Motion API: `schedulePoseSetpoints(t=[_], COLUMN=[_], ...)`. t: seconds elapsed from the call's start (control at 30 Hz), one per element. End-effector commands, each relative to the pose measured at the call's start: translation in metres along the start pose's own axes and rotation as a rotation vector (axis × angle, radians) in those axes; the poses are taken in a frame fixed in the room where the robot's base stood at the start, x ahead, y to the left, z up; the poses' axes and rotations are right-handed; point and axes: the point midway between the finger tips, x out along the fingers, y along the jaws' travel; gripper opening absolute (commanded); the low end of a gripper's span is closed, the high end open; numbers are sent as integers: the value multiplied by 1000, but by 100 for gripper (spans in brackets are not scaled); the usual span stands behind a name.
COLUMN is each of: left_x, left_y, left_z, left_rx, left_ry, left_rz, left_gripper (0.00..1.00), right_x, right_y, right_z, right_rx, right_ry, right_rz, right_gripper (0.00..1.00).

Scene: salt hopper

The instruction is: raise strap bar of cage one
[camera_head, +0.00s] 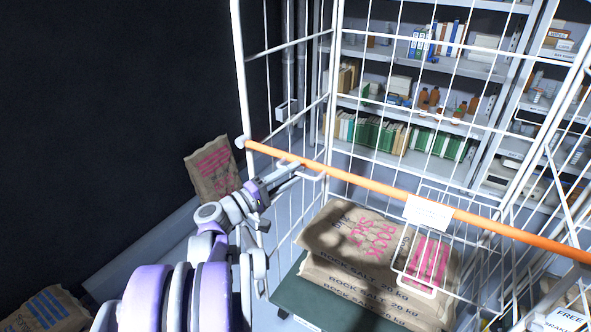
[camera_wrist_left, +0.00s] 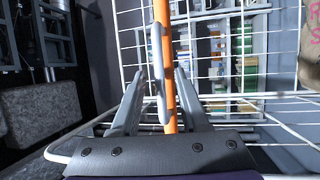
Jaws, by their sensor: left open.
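The orange strap bar (camera_head: 370,184) runs across the front of the white wire cage (camera_head: 333,95), sloping down to the right in the head view. A white label (camera_head: 428,212) hangs on it. A pale loop handle (camera_head: 314,176) sits on the bar towards its left end. My left gripper (camera_head: 290,172) is at that handle, open. In the left wrist view its two fingers (camera_wrist_left: 160,85) stand on either side of the handle (camera_wrist_left: 157,60) and the bar (camera_wrist_left: 171,118). I cannot tell whether either finger touches them. My right gripper is not in view.
Stacked rock salt sacks (camera_head: 345,238) lie inside the cage behind the bar. Another sack (camera_head: 213,168) leans at the left by the dark wall, and one (camera_head: 45,310) lies lower left. Shelves (camera_head: 410,109) with books and bottles stand behind the cage.

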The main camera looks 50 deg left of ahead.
Motion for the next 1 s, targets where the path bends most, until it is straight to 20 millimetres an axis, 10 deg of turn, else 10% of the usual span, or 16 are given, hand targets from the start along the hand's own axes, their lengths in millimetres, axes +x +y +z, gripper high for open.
schedulePoseSetpoints(t=[0.43, 0.7, 1.0], left_x=[14, 14, 13], left_y=[0, 0, 0], left_z=[0, 0, 1], left_rx=[0, 0, 0], left_ry=[0, 0, 0], left_rz=[-1, -1, -1], left_gripper=[45, 0, 0], right_x=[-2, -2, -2], right_y=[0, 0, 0], right_z=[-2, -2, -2], right_rx=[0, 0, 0], right_ry=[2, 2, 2], right_rz=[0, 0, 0], right_gripper=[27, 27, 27])
